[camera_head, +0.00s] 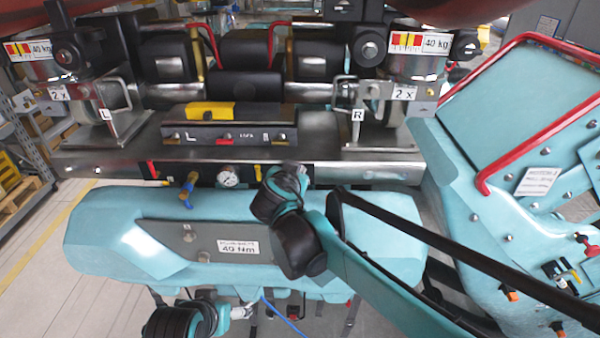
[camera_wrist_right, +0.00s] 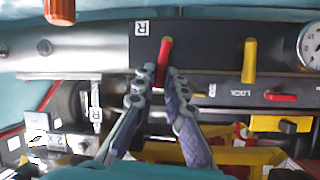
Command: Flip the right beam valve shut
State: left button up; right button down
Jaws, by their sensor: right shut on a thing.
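The right beam valve has a red handle (camera_wrist_right: 165,52) beside an R label (camera_wrist_right: 141,28) on the dark panel. My right gripper (camera_wrist_right: 163,76) is shut on this handle, with one finger on each side of it. In the head view my right wrist hides the valve and the fingertips. Another red handle (camera_head: 151,168) shows at the left of the beam front.
A yellow lever (camera_wrist_right: 250,60) and a round gauge (camera_wrist_right: 311,45) sit beside the valve; the gauge also shows in the head view (camera_head: 228,176). A red LOCK lever (camera_wrist_right: 281,97) is close by. A teal padded body (camera_head: 110,225) lies below the beam. A red rail (camera_head: 485,150) stands at right.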

jog(key=shift+a+f+n+h, duration=0.1)
jog(key=shift+a+n+h, duration=0.4)
jog(key=shift+n, duration=0.2)
jog(key=shift+s, duration=0.1)
jog(key=c, duration=1.6)
grip_release()
jog(key=v, duration=1.2)
jog(key=shift+a, duration=0.1)
